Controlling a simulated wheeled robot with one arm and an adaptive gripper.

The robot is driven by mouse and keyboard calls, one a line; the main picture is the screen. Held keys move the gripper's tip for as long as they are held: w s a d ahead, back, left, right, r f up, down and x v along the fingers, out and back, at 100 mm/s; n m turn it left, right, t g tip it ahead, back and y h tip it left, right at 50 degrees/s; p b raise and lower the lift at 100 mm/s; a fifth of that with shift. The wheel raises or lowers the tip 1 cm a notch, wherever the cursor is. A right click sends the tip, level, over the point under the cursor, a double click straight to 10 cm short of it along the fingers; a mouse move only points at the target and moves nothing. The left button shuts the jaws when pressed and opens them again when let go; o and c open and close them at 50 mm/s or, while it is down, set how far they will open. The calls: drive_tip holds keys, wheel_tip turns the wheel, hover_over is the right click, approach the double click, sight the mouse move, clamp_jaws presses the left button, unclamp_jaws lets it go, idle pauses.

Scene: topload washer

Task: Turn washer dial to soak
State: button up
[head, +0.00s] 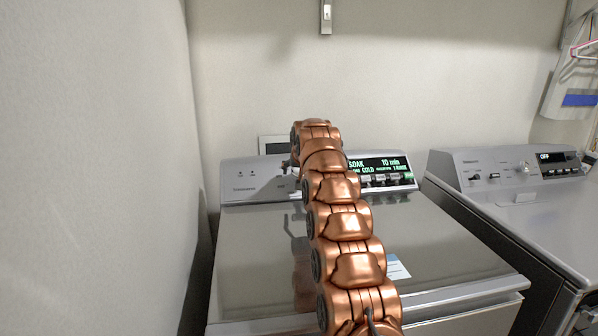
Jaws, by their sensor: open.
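The washer (262,245) stands in the middle with its lid closed. Its silver control panel (238,186) runs along the back. The lit display (385,164) on the panel reads "SOAK 10 min", with "COLD" and "1 RINSE" below. The dial is hidden behind my copper arm, so its pointing cannot be read. My gripper (291,164) is at the far end of the arm, close to the panel left of the display. Only a small dark part of it shows, and it is open. Whether it touches the dial is hidden.
A second machine (502,168) with its own panel and an "OFF" display stands at the right, across a narrow gap. A wall (95,170) is close on the left. A white wall outlet plate (273,145) is behind the panel. Hangers (584,50) hang at the far right.

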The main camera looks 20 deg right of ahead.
drive_tip(key=c, duration=1.2)
drive_tip(key=shift+n+p, duration=0.45)
drive_tip(key=shift+n, duration=0.45)
drive_tip(key=o, duration=1.2)
drive_tip(key=v, duration=1.2)
